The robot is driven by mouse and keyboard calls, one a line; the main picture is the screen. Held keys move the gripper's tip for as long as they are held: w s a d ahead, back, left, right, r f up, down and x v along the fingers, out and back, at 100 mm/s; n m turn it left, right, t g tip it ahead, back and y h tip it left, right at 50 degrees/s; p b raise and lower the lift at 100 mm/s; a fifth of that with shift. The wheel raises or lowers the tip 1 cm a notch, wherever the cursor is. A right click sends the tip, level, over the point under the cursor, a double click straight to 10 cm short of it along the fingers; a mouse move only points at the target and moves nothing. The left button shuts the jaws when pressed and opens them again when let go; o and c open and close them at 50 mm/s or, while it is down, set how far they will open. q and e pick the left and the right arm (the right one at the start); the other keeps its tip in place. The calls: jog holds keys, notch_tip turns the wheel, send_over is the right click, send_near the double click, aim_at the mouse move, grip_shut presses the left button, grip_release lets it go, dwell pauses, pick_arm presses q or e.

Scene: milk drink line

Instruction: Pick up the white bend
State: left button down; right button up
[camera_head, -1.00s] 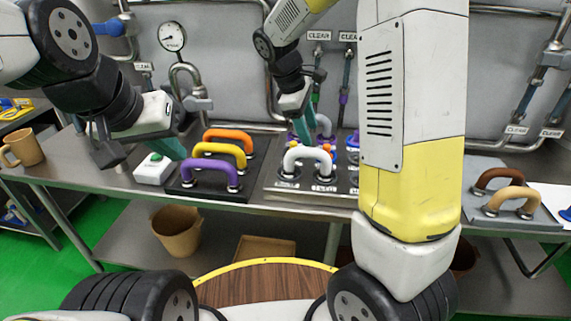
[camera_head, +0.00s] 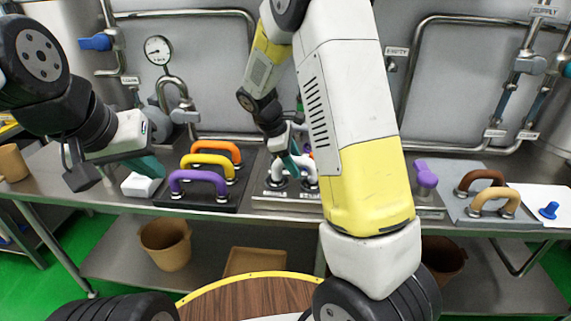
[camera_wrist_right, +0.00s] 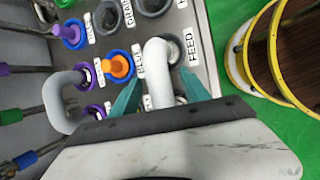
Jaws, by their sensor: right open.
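The white bend (camera_head: 276,172) stands on the labelled port panel in the head view, partly hidden by my right arm. In the right wrist view the white bend (camera_wrist_right: 158,70) runs down between the two teal fingertips of my right gripper (camera_wrist_right: 158,97), beside the FEED label. My right gripper (camera_head: 291,164) is open around the bend; I cannot tell whether the fingers touch it. My left gripper (camera_head: 145,167) hangs over the white box at the left, its teal tip pointing down right; its opening is unclear.
Orange (camera_head: 216,150), yellow (camera_head: 208,162) and purple (camera_head: 198,180) bends stand on a dark mat. A pale bend (camera_wrist_right: 62,98) and an orange plug (camera_wrist_right: 119,67) are close to my right gripper.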

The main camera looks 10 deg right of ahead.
grip_shut()
jog(key=shift+r, duration=0.1)
dwell(1.2)
